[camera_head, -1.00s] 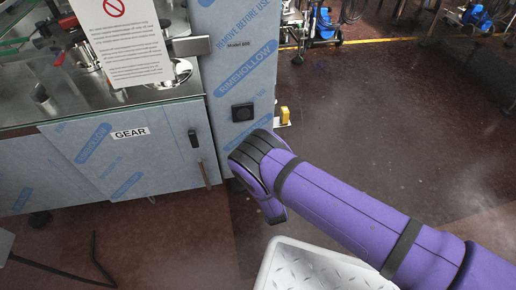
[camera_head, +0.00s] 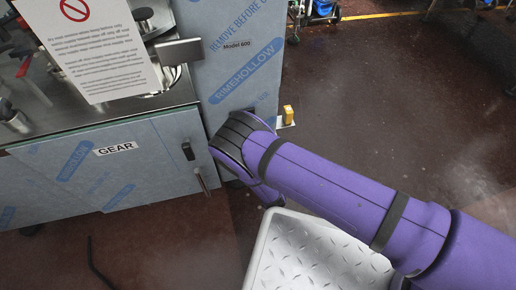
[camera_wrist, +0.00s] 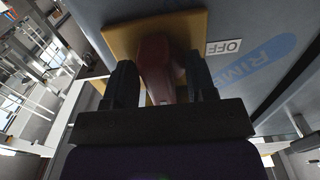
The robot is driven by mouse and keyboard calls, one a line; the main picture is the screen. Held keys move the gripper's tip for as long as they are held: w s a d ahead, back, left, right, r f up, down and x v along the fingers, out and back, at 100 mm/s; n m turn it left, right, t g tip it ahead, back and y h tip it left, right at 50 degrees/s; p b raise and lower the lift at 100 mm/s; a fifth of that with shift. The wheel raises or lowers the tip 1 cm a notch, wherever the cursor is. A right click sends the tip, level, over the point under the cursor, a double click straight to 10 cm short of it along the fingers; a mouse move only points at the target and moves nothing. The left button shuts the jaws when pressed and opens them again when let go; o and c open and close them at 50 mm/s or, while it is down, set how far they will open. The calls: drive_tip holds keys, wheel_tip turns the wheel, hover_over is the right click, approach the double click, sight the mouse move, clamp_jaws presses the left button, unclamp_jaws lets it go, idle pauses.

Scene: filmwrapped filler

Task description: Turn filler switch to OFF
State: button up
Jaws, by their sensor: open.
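The filler switch shows in the wrist view as a dark red handle (camera_wrist: 154,66) on a yellow-orange plate (camera_wrist: 116,38), fixed to a grey-blue panel. A white OFF label (camera_wrist: 224,47) is on the panel to the right of the plate. My gripper (camera_wrist: 161,72) is open, with one dark finger on each side of the red handle. I cannot tell whether either finger touches it. In the head view my purple arm reaches the filler's film-wrapped column (camera_head: 235,50), and my gripper and the red handle are hidden there.
A cabinet marked GEAR (camera_head: 130,175), with a small bar handle (camera_head: 201,181), stands left of my arm. A printed notice (camera_head: 95,45) stands above the steel top. A small yellow block (camera_head: 288,115) sticks out beside the column. The floor at right is mostly clear.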

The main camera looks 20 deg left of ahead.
drive_tip(key=shift+w, duration=0.15)
drive_tip(key=c, duration=0.9)
